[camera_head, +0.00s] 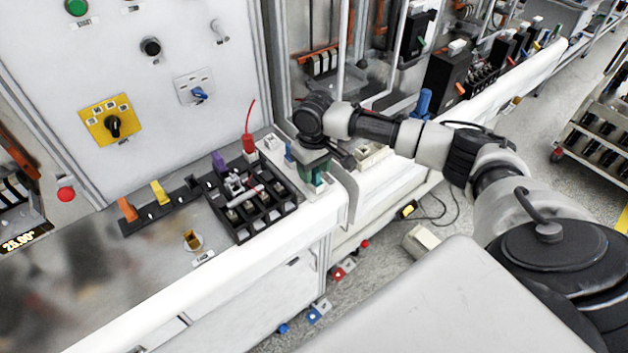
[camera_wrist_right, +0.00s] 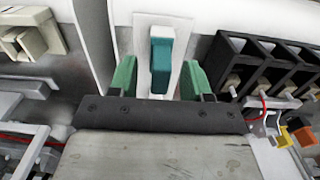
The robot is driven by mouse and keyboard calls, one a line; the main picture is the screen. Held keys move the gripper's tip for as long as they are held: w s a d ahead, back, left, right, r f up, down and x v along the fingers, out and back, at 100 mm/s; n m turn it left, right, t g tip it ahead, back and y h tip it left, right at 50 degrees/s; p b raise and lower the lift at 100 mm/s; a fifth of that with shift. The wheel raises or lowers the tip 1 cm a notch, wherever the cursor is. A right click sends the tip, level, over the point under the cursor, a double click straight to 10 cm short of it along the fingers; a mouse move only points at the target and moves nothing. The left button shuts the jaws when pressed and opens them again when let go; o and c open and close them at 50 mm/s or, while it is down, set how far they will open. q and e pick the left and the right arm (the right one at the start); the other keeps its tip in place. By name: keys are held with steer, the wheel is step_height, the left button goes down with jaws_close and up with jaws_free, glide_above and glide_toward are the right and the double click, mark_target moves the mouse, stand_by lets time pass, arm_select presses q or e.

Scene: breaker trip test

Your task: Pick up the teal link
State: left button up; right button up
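The teal link (camera_wrist_right: 161,62) stands upright on a white base plate (camera_wrist_right: 143,22) in the right wrist view. My right gripper (camera_wrist_right: 160,78) has its two green fingers apart, one on each side of the link. A gap shows between the link and each finger, so it does not look gripped. In the head view, my right gripper (camera_head: 312,172) points down at the right end of the bench, and a bit of the teal link (camera_head: 320,180) shows by the fingers. The link's lower end is hidden behind the gripper body. My left gripper is not in view.
A black breaker block (camera_head: 262,218) stands just left of the gripper on the bench. A red plug (camera_head: 249,143) with a wire rises behind it. The front bench top (camera_head: 80,300) is mostly clear.

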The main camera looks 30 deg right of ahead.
jaws_close()
steer(key=shift+r, duration=0.2)
